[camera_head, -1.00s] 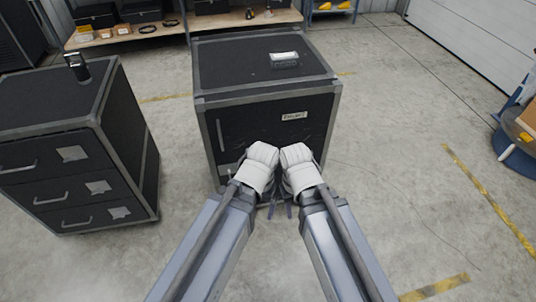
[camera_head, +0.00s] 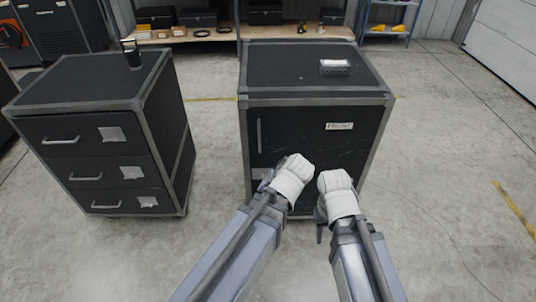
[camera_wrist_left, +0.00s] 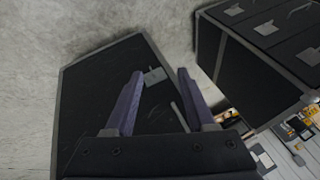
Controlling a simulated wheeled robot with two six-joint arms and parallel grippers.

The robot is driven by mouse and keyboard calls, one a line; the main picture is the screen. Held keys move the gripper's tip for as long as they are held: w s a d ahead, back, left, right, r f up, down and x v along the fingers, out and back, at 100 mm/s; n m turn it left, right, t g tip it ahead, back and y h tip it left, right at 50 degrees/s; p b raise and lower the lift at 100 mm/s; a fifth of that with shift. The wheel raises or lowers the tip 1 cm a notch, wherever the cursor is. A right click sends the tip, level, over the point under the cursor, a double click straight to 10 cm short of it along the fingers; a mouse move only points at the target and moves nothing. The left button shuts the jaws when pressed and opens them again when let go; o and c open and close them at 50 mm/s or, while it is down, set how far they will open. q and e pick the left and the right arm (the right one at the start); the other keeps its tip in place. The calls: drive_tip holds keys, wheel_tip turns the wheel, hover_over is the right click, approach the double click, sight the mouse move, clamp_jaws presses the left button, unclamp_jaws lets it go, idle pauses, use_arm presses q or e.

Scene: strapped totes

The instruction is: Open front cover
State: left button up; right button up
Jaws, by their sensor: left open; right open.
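The black case (camera_head: 315,68) with grey metal edges stands on the floor, centre. Its front cover (camera_head: 300,150) is closed, with a vertical handle (camera_head: 259,136) on its left side and a white label at upper right. My left gripper (camera_head: 263,181) is in front of the cover's lower left, below the handle, partly hidden by my wrist. In the left wrist view its two purple fingers (camera_wrist_left: 160,85) are apart and empty, with the cover (camera_wrist_left: 90,95) and handle (camera_wrist_left: 179,116) beyond. My right gripper (camera_head: 320,226) is open and lower, mostly hidden behind its wrist.
A black drawer cabinet (camera_head: 95,105) stands to the left, with a gap between it and the case. A small grey device (camera_head: 335,70) lies on top of the case. A wooden shelf (camera_head: 205,34) stands behind. The floor to the right is clear.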

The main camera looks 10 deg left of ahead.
use_arm(q)
drive_tip(key=w+a+f+n+t+y+b, duration=0.1)
drive_tip(key=w+a+b, duration=0.1)
drive_tip(key=w, duration=0.1)
drive_tip(key=w+a+f+n+t+y+b, duration=0.1)
drive_tip(key=w+a+t+b, duration=0.1)
drive_tip(key=w+b, duration=0.1)
drive_tip(key=w+a+f+n+t+y+b, duration=0.1)
drive_tip(key=w+a+b, duration=0.1)
drive_tip(key=w+b, duration=0.1)
drive_tip(key=shift+w+f+n+t, duration=0.15)
drive_tip(key=shift+w+n+t, duration=0.15)
drive_tip(key=shift+t, duration=0.1)
drive_tip(key=shift+c, duration=0.5)
drive_tip(key=n+t+b, duration=0.1)
drive_tip(key=t+b, duration=0.6)
drive_tip(key=b, duration=0.4)
approach(260, 138)
drive_tip(key=x, duration=0.3)
drive_tip(key=shift+f+y, duration=0.15)
drive_tip(key=shift+y, duration=0.15)
use_arm(e)
wheel_tip(260, 138, down, 22)
drive_tip(key=shift+r, duration=0.2)
use_arm(q)
drive_tip(key=x, duration=0.7)
drive_tip(key=shift+w+a, duration=0.15)
drive_tip(key=shift+w, duration=0.2)
clamp_jaws()
